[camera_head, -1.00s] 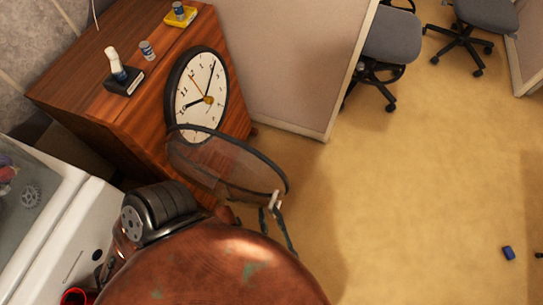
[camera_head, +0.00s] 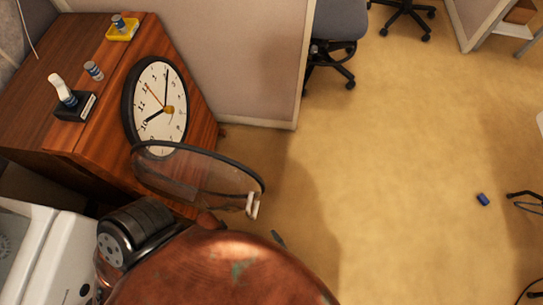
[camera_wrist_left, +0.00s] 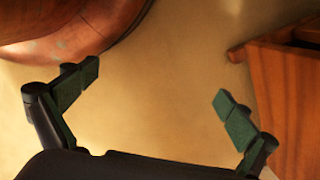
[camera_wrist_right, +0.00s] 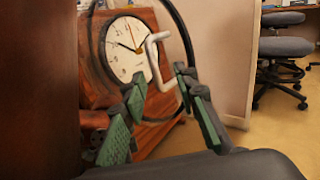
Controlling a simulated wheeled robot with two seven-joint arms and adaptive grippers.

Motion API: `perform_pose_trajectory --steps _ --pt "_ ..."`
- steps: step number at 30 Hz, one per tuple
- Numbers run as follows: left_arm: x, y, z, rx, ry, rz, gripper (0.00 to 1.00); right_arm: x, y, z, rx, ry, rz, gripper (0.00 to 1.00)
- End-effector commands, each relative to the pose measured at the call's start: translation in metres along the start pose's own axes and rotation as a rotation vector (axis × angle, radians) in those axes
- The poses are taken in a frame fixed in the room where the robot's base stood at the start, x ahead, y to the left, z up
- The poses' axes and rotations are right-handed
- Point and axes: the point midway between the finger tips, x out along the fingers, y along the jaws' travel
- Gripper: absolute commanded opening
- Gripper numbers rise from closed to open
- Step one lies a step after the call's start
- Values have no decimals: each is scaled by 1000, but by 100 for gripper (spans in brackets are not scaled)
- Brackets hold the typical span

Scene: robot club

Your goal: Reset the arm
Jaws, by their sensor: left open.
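My right gripper (camera_wrist_right: 160,85) shows in its wrist view with its green fingers parted and no object clearly between them. A white hooked handle and a dark ring show beyond its tips; I cannot tell whether they touch.
A clear dark-rimmed round thing (camera_head: 190,172) with a white handle is before the wooden cabinet (camera_head: 40,100) and clock (camera_head: 158,105). A partition (camera_head: 250,60) and office chair (camera_head: 335,25) stand behind. A blue item (camera_head: 482,199) lies on otherwise open floor.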

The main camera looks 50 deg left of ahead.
Motion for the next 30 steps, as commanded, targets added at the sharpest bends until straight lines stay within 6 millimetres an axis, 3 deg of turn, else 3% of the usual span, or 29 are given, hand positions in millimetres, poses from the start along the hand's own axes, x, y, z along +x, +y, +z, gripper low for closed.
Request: perform_pose_trajectory --steps 6,25,30 --pt "0 0 0 0 0 0 100 -19 0 0 0 0 1 27" --pt "0 0 0 0 1 0 100 -20 0 -1 6 2 -1 27" --pt "7 0 2 4 6 -2 100 -24 -24 -27 155 53 -69 27"
